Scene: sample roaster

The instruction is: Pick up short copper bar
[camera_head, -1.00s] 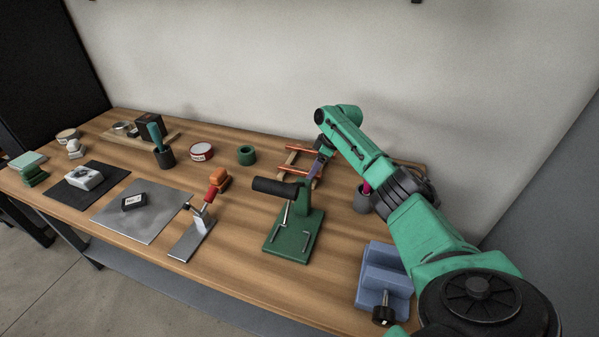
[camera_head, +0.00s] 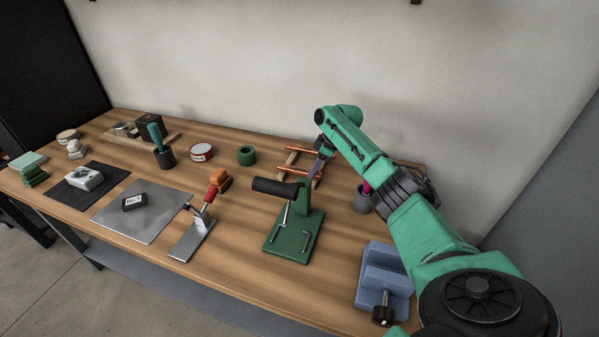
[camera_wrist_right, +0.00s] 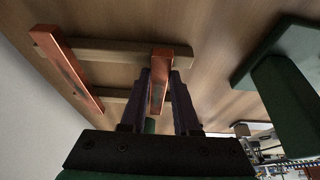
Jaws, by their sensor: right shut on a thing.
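The short copper bar (camera_head: 291,170) lies across a wooden rack (camera_wrist_right: 105,52) at the back of the bench, on the side nearer the green stand. My right gripper (camera_wrist_right: 160,88) is shut on it, with one dark finger on each side of the bar in the right wrist view (camera_wrist_right: 159,66). In the head view the right gripper (camera_head: 316,166) reaches down to the rack, and its fingertips are partly hidden. A longer copper bar (camera_wrist_right: 68,68) lies beside it on the same rack, apart from the fingers. My left gripper is not in view.
A green stand with a black roller (camera_head: 290,237) stands in front of the rack. A grey cup (camera_head: 362,200) is close to my right arm, and a blue block fixture (camera_head: 383,270) is at the front right. A green ring (camera_head: 246,155) lies left of the rack.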

